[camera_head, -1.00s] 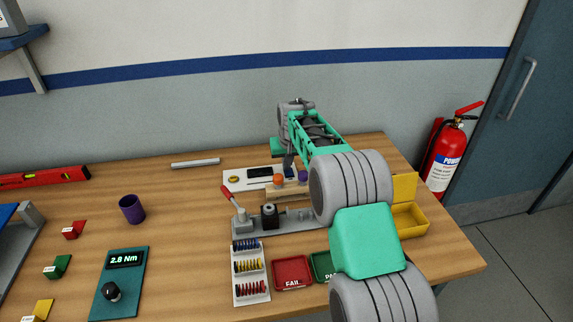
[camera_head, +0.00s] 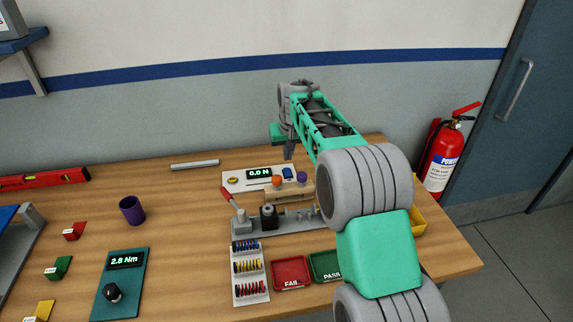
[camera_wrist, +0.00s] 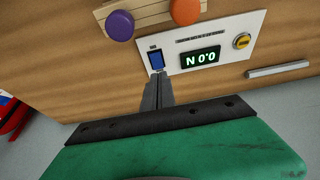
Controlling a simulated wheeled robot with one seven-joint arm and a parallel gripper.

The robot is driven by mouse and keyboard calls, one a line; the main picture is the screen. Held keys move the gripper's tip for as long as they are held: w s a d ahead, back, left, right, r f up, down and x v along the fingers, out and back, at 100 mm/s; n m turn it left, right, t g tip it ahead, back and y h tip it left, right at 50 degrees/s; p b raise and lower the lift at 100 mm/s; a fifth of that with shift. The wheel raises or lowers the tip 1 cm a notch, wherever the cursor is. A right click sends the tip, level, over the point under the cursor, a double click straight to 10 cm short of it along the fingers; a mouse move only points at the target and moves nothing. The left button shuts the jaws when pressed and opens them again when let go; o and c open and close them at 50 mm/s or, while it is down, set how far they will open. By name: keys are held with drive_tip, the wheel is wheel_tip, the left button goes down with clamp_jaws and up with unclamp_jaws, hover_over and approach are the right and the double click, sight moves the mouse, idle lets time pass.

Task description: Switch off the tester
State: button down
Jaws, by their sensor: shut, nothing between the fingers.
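The tester is a white panel (camera_head: 232,184) at the back of the bench, with a lit display (camera_head: 259,174), a blue rocker switch (camera_head: 287,173) and a yellow knob (camera_head: 233,181). In the wrist view the display (camera_wrist: 200,57) reads 0.0 N, upside down, and the blue switch (camera_wrist: 156,60) sits beside it. My gripper (camera_wrist: 158,76) is shut and empty, its fingertips close to the switch's edge. In the head view my gripper (camera_head: 288,155) is just above and behind the switch. Contact looks absent, but the exact gap is unclear.
A wooden block with orange (camera_head: 277,181) and purple (camera_head: 301,178) knobs stands in front of the tester. A grey fixture with a red lever (camera_head: 228,195) is nearer. FAIL (camera_head: 291,272) and PASS (camera_head: 325,265) trays lie in front. A teal torque unit (camera_head: 120,285) reads 2.8 Nm.

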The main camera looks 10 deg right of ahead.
drive_tip(key=v, duration=0.6)
drive_tip(key=shift+b, duration=0.3)
drive_tip(key=shift+w+r, duration=0.1)
